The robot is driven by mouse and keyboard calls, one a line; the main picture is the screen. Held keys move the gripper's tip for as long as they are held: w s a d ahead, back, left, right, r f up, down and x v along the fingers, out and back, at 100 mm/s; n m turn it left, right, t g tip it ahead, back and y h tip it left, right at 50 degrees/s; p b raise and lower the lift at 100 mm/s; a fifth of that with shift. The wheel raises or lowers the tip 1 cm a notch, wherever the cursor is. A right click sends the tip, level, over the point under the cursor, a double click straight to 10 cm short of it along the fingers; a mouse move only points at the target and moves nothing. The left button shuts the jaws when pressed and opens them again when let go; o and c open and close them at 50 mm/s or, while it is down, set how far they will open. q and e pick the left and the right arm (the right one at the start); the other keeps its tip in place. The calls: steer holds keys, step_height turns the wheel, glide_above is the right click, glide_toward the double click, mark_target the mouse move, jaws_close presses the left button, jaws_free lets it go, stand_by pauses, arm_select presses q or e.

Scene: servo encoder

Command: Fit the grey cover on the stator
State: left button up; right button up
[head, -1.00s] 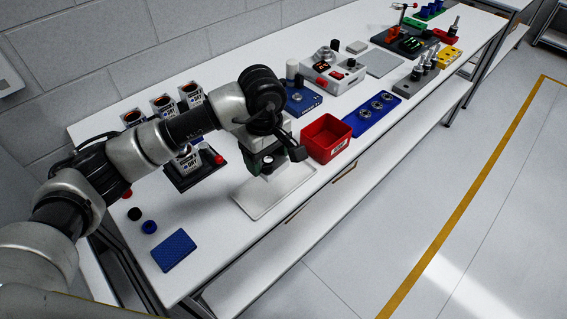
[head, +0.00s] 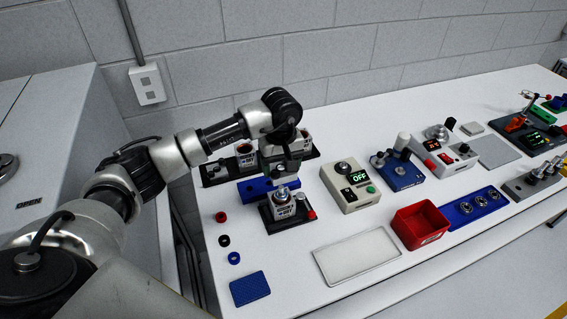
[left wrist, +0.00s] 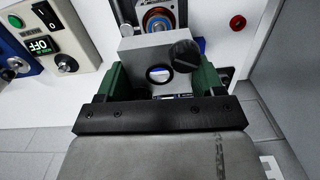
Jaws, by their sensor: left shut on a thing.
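My left gripper (head: 284,178) is above the black fixture (head: 268,218) in the head view, pointing down. In the left wrist view its green fingers (left wrist: 160,85) are shut on the grey cover (left wrist: 138,50), a flat grey piece with a round hole and a dark round knob. The stator (left wrist: 157,22), with a copper and blue ring, shows just beyond the cover. In the head view the white-labelled stator housing (head: 284,209) stands in the fixture under the gripper. The cover appears apart from the stator; the exact gap is hard to tell. My right gripper is out of view.
Several similar housings (head: 245,150) stand in a rack behind. A grey box reading OFF (head: 350,188) is close on the right. A white tray (head: 358,256) and a red bin (head: 420,226) lie in front right. Small rings (head: 234,258) and a blue mat (head: 250,288) lie front left.

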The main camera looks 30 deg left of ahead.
arm_select(q)
step_height(320, 180, down, 4)
steer(key=shift+r+b, duration=0.1)
steer(key=shift+b, duration=0.7)
steer(key=shift+a+r, duration=0.1)
steer(key=shift+r, duration=0.2)
steer(key=shift+f, duration=0.2)
steer(key=shift+b, duration=0.55)
steer(key=shift+f, duration=0.15)
